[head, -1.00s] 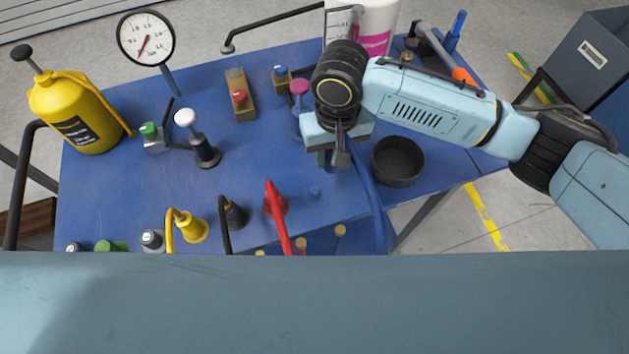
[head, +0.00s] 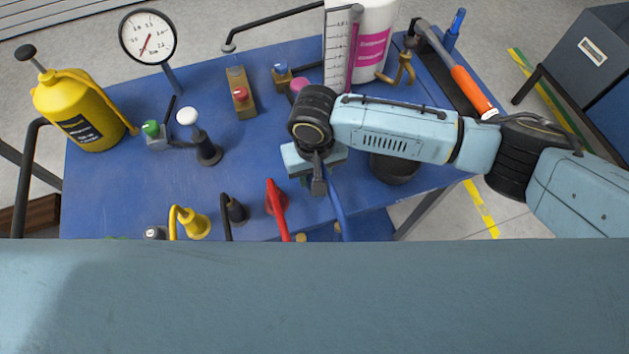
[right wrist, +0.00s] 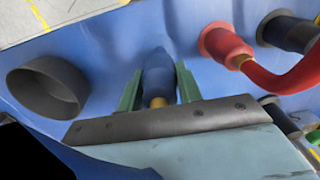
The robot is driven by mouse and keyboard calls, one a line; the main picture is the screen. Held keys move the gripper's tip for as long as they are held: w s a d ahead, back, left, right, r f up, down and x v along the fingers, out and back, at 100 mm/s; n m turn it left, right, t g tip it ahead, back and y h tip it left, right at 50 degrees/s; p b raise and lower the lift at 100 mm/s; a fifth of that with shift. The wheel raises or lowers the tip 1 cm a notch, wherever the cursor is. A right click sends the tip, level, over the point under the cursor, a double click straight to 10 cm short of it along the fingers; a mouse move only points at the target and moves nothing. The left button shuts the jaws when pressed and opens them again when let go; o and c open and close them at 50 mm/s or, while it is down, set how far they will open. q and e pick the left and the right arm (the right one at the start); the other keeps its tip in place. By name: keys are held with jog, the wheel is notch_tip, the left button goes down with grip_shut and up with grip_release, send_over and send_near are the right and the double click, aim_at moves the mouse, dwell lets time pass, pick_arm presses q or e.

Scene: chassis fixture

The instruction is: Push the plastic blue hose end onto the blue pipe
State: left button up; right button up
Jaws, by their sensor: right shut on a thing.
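My right gripper (head: 318,183) is over the right half of the blue table, pointing down. In the right wrist view its green fingers (right wrist: 158,88) are closed on either side of the blue hose end (right wrist: 157,72), which has a brass-coloured part at its near end. The blue hose (head: 338,210) runs down from the gripper in the head view. The blue pipe is not distinct: the gripper covers its area in the head view, and the hose end blocks it in the wrist view. I cannot tell whether hose end and pipe touch. My left gripper is not in view.
The red fitting with its hose (head: 277,200) stands just left of the gripper, then a black fitting (head: 236,209) and a yellow one (head: 192,222). A black round cup (head: 394,170) sits right, under my arm.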

notch_tip(320, 180, down, 4)
jog(key=shift+r+p, duration=0.25)
jog(key=shift+p, duration=0.25)
jog(key=shift+f, duration=0.25)
jog(key=shift+f, duration=0.1)
jog(key=o, duration=1.2)
